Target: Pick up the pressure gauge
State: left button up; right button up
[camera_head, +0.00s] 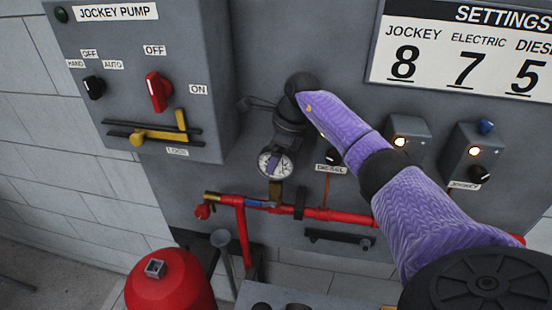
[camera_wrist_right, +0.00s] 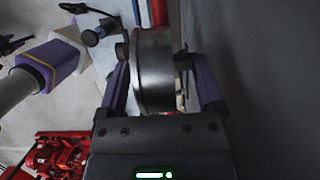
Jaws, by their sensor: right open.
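The pressure gauge (camera_head: 267,168) is round with a white dial and dark rim, mounted on a brass fitting (camera_head: 275,190) above the red pipe. My right arm comes in from the right, and its gripper (camera_head: 276,148) points down at the gauge. A purple finger covers part of the dial. In the right wrist view the gauge's metal side (camera_wrist_right: 152,65) is between the two purple fingers of the right gripper (camera_wrist_right: 160,80). The fingers are open around it; whether either touches it I cannot tell. My left gripper does not show.
A grey jockey pump box (camera_head: 85,120) with a red switch (camera_head: 158,92) juts out to the left. The red pipe (camera_head: 330,215) runs below the gauge. Small switch boxes (camera_head: 475,150) are on the right. A red tank (camera_head: 170,290) stands below.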

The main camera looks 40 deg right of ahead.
jog(key=shift+w+a+f, duration=0.1)
jog(key=shift+w+f, duration=0.05)
jog(key=shift+f, duration=0.4)
jog(key=shift+a, duration=0.1)
jog(key=c, duration=0.6)
grip_shut()
